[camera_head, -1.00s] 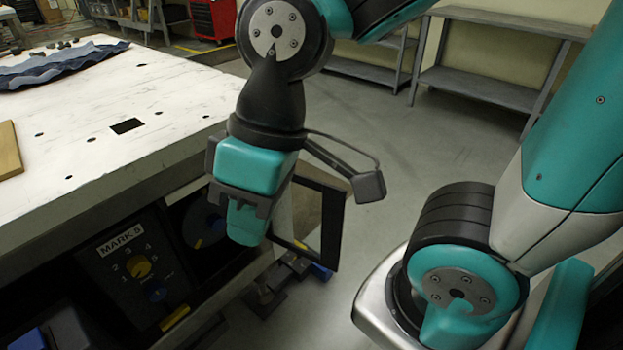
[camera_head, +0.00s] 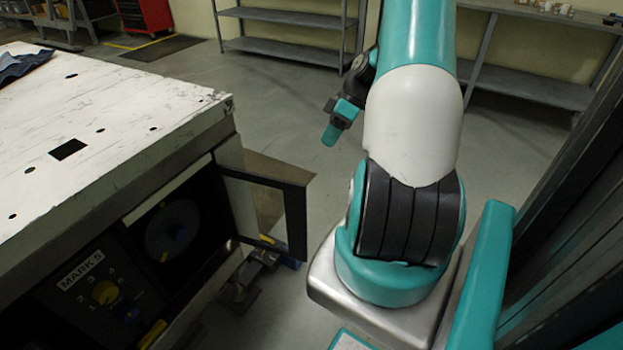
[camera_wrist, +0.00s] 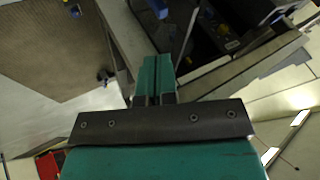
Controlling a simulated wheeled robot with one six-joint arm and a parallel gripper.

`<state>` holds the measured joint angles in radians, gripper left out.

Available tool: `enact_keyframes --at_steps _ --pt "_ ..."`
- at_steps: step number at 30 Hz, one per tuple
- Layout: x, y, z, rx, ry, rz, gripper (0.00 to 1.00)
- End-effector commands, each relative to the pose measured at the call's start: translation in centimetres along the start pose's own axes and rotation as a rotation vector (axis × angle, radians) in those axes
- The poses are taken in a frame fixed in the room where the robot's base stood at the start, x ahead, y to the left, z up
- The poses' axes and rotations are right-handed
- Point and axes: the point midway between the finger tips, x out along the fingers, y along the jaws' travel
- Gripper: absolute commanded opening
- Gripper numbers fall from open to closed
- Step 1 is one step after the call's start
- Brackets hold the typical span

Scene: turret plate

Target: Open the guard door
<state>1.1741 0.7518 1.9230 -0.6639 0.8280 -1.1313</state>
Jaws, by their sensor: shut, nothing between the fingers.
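The guard door (camera_head: 296,222) is a dark open frame. In the head view it stands swung out from the front of the bench cabinet, well away from the opening. Behind the opening, a grey round plate (camera_head: 172,232) with small blue and yellow marks is uncovered. My gripper (camera_head: 331,133) is up and to the right of the door, beyond it, apart from it and empty. Its teal fingers (camera_wrist: 155,76) are together in the wrist view. Part of my arm is hidden behind its own upper links.
The worn white bench top (camera_head: 110,115) has a sharp corner above the door. Grey shelves (camera_head: 290,42) stand at the back. The floor between bench and shelves is clear.

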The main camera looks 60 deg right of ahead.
Motion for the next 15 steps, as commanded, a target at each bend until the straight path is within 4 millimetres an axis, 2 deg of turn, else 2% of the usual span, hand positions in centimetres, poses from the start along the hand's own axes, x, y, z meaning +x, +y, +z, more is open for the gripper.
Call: enact_keyframes --at_steps 1,3,7,15 --pt "-0.2 0.5 1.0 0.004 0.014 0.001 0.00" --pt "-0.1 0.8 1.7 0.003 0.023 0.001 0.00" --pt "1.1 0.9 1.9 0.001 0.027 0.000 0.00" --pt "6.7 0.8 1.7 0.002 0.024 -0.002 0.00"
